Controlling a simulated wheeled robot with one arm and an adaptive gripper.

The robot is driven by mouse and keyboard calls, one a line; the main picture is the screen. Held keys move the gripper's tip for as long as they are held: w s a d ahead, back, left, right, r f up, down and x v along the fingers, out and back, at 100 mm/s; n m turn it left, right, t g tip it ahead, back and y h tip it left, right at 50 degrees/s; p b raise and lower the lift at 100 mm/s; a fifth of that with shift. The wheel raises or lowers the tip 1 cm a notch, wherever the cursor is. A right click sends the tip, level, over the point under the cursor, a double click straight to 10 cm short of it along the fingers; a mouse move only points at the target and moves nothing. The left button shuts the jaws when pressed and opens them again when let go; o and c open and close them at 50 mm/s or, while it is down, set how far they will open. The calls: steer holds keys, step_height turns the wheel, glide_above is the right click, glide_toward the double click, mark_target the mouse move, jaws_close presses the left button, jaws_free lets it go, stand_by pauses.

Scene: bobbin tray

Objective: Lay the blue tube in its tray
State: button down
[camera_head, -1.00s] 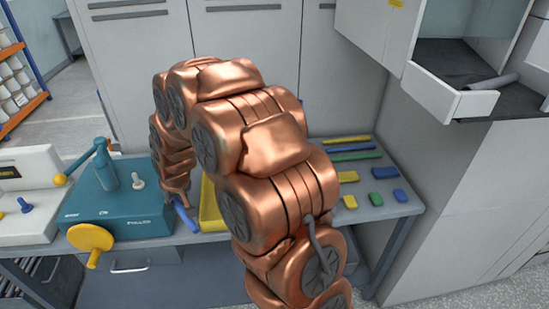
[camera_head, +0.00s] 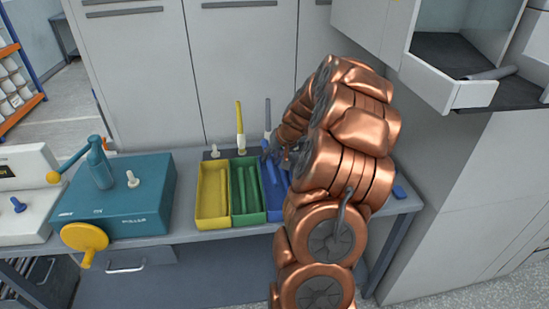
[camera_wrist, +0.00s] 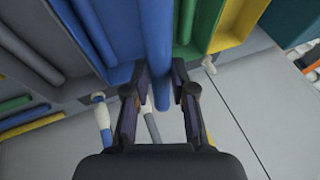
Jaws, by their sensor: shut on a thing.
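My gripper (camera_wrist: 160,78) is shut on the blue tube (camera_wrist: 159,45), which runs between its fingers and away from the camera in the wrist view. The tube is over the blue tray (camera_wrist: 122,42), roughly in line with its length. I cannot tell whether it touches the tray floor. In the head view my gripper (camera_head: 287,157) is at the back of the blue tray (camera_head: 277,214), and my arm hides the tray's right side.
The green tray (camera_head: 247,217) and yellow tray (camera_head: 212,222) stand to the left. Upright pegs stand behind them, one with a yellow rod (camera_head: 239,115). A teal crank box (camera_head: 120,205) is farther left. An open drawer (camera_head: 470,95) juts out at upper right.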

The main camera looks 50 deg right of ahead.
steer(key=shift+s+d+f+b, duration=0.15)
steer(key=shift+f+b, duration=0.1)
steer(key=shift+f, duration=1.5)
steer(key=shift+s+d+f+b, duration=0.1)
steer(key=shift+d+f+b, duration=0.15)
steer(key=shift+f, duration=1.55)
steer(key=shift+s+d+f+b, duration=0.1)
steer(key=shift+f+b, duration=0.2)
steer(key=shift+f, duration=1.45)
steer(key=c, duration=0.9)
jaws_free()
steer(key=shift+r, duration=0.1)
